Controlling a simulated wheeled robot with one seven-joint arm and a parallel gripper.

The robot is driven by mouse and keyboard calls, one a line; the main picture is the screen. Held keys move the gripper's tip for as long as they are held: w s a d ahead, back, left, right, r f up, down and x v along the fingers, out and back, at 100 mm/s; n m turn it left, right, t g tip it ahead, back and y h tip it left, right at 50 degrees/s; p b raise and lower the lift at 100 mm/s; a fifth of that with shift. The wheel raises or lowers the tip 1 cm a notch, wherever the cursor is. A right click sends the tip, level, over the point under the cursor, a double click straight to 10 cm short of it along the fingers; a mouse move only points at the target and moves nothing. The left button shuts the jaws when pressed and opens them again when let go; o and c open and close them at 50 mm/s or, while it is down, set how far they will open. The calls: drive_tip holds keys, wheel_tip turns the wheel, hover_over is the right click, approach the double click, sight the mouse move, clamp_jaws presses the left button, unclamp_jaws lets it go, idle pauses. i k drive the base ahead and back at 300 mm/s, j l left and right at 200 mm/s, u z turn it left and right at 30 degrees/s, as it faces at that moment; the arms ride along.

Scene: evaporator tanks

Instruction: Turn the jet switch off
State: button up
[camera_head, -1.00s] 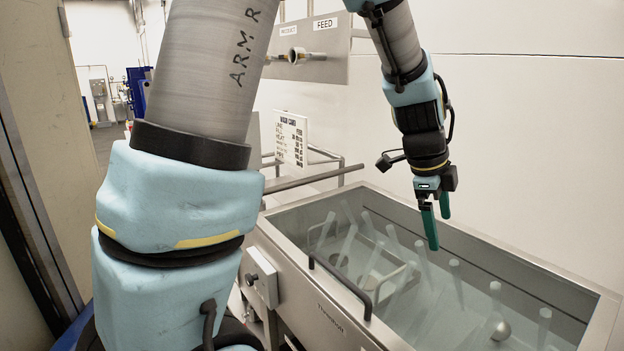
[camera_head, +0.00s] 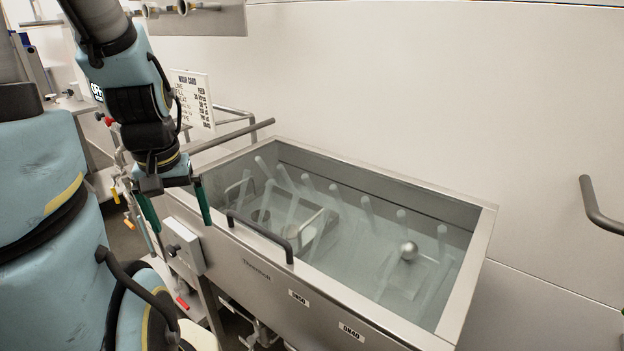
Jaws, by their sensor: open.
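A small pale box with a dark knob (camera_head: 173,250) is fixed to the front left of the steel wash tank (camera_head: 262,270). It is the only switch-like part I see on the tank; no label on it is legible and I cannot tell its setting. My gripper (camera_head: 184,228) points downward with its two green fingers spread wide and nothing between them. In the picture the fingertips are just above the box, one to each side of it. I cannot tell how far in depth they are from the knob. No contact shows.
The tank is open and filled with water, with several pale tubes and a metal ball (camera_head: 408,251) in it. A black handle (camera_head: 262,234) rises from its front rim. A wash card sign (camera_head: 193,97) and rails stand behind its left end. A bar (camera_head: 600,207) projects at right.

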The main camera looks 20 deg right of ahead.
sight(170, 251)
drive_tip(key=z, duration=1.4)
drive_tip(key=k+j+u, duration=0.15)
drive_tip(key=j, duration=0.45)
drive_tip(key=k+j+u, duration=0.15)
drive_tip(key=k+j, duration=0.15)
drive_tip(key=j, duration=0.3)
drive_tip(key=k+j+u, duration=0.2)
drive_tip(key=j, duration=0.4)
drive_tip(key=k+j+u, duration=0.15)
drive_tip(key=j, duration=0.5)
drive_tip(key=k+j+u, duration=0.15)
drive_tip(key=j, duration=0.55)
drive_tip(key=j+u, duration=0.15)
drive_tip(key=j, duration=0.5)
